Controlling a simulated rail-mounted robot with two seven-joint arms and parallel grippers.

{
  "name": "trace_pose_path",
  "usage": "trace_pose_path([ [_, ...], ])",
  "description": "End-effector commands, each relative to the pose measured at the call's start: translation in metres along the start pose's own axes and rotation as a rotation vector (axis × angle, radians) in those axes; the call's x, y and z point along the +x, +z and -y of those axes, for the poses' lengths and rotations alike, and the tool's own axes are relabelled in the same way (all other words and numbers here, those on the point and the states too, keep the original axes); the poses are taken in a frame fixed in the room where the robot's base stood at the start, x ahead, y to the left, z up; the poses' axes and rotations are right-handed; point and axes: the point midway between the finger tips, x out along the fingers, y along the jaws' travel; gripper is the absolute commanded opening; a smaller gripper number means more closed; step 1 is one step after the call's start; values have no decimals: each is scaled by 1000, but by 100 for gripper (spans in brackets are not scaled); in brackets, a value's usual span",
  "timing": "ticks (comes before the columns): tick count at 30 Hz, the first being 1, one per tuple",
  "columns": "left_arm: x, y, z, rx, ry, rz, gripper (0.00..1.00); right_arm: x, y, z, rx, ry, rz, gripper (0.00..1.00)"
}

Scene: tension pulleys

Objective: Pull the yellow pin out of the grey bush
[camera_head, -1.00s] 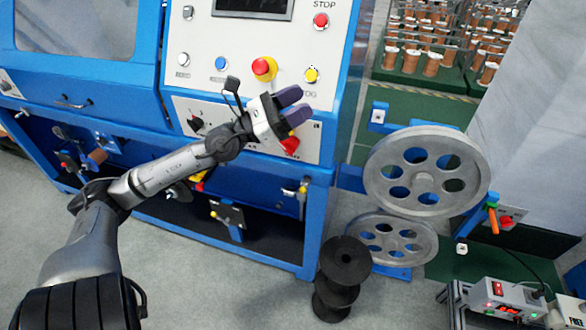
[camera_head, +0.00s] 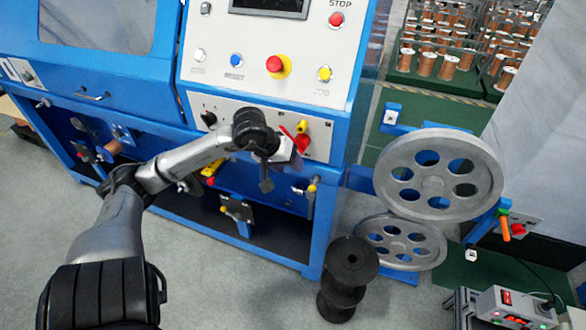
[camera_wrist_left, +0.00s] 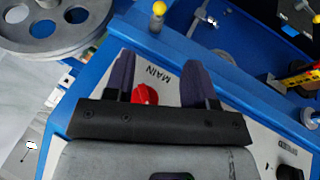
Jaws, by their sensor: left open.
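A yellow ball-ended pin (camera_head: 313,187) stands in a grey bush on the blue front rail of the machine, at its right end. In the left wrist view the yellow pin (camera_wrist_left: 159,8) is at the top edge, with the grey bush (camera_wrist_left: 155,24) just below it. My left gripper (camera_wrist_left: 159,60) is open and empty, its two purple fingers apart and pointing towards the rail. The pin is beyond the fingertips and not between them. In the head view my wrist hides most of the gripper. My right gripper is not in view.
A red rotary switch (camera_wrist_left: 145,94) marked MAIN sits behind the fingers on the white panel; its red handle (camera_head: 302,140) is close to my wrist. Large grey pulleys (camera_head: 440,174) and black spools (camera_head: 350,265) stand to the right. Another yellow knob (camera_head: 223,209) is lower left.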

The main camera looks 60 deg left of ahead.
Motion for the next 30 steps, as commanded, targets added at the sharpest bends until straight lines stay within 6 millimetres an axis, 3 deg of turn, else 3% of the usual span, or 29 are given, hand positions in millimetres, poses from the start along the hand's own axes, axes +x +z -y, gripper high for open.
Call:
trace_pose_path([
  [5, 17, 0, 1, 14, 0, 0, 50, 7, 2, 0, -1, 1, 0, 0],
  [21, 108, 0, 0, 10, 4, -1, 50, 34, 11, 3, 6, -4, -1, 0],
  [30, 132, 0, -1, 10, 4, -1, 50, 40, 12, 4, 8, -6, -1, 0],
])
